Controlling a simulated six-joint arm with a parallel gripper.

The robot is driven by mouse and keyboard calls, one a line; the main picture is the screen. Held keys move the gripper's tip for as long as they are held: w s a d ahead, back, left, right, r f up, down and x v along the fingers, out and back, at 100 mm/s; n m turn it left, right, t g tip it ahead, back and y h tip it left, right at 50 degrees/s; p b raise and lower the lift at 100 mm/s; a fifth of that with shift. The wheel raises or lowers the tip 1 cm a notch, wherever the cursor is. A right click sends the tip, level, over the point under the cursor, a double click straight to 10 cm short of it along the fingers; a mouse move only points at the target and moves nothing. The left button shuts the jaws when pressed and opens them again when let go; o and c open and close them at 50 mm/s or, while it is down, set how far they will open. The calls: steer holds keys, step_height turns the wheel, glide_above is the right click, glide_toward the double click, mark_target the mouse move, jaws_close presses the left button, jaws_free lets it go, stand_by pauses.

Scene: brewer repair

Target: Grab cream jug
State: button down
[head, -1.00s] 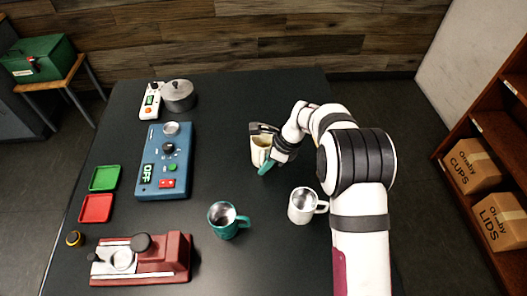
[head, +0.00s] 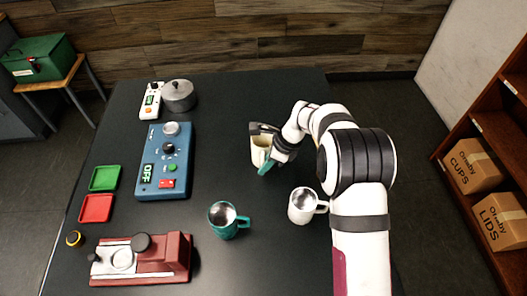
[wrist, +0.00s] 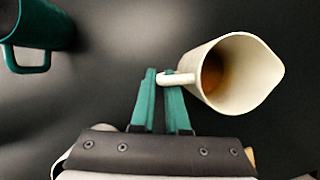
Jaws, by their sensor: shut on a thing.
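The cream jug (head: 259,150) is cream-white with a pouring lip, and stands on the dark table right of the blue device. In the wrist view the jug (wrist: 246,78) shows its open mouth, with some brown inside. My gripper (wrist: 164,78) has teal fingers, shut on the jug's handle at its left side. In the head view my gripper (head: 265,164) is at the jug, partly covering it. Whether the jug touches the table is hard to tell.
A teal mug (head: 223,220) and a white mug (head: 301,206) stand nearer on the table. The blue device (head: 165,162), red machine (head: 150,258), grey pot (head: 178,96), and green (head: 104,179) and red (head: 96,208) trays are to the left. The table's far right is clear.

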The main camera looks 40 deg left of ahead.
mark_target(263, 159)
steer(key=shift+r, duration=0.1)
stand_by(0.3)
steer(key=shift+r, duration=1.85)
steer(key=w+d+r, duration=0.4)
steer(key=d+r, duration=0.3)
steer(key=d, duration=0.4)
steer(key=shift+r, duration=0.1)
stand_by(0.7)
